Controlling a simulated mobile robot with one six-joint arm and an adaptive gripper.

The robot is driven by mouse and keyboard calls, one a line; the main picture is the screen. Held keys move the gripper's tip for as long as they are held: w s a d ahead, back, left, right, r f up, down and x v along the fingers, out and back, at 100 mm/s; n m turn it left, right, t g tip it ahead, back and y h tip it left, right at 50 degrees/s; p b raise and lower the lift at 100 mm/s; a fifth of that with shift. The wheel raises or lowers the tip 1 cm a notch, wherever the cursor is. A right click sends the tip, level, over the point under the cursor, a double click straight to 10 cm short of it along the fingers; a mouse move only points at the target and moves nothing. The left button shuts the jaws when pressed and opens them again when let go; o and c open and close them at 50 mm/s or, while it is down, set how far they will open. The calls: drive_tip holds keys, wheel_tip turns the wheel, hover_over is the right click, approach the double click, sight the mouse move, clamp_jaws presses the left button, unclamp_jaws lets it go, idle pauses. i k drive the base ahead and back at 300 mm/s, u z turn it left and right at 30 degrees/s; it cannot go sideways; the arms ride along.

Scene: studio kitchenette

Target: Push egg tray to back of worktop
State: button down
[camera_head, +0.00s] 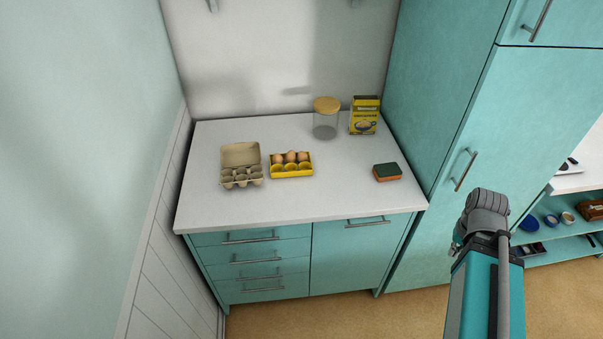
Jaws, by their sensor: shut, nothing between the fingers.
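Two egg holders stand side by side on the white worktop (300,205). A yellow egg tray (292,174) holds several brown eggs in a back row, and its front row looks empty. Left of it, a beige egg carton (241,183) stands with its lid raised at the back; its cups look empty. Both are around the middle of the worktop's depth, with bare surface behind them. A part of my arm shows at the lower right, in front of the tall cabinet and apart from both holders. My gripper's fingers are not visible.
A glass jar with a wooden lid (326,120) and a yellow box (364,116) stand at the back right. A green and orange sponge (387,172) lies at the right. A wall closes the left side; a tall teal cabinet (455,130) closes the right.

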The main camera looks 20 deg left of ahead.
sight(304, 167)
drive_tip(key=z, duration=0.75)
drive_tip(key=i, duration=0.65)
drive_tip(key=u, duration=2.4)
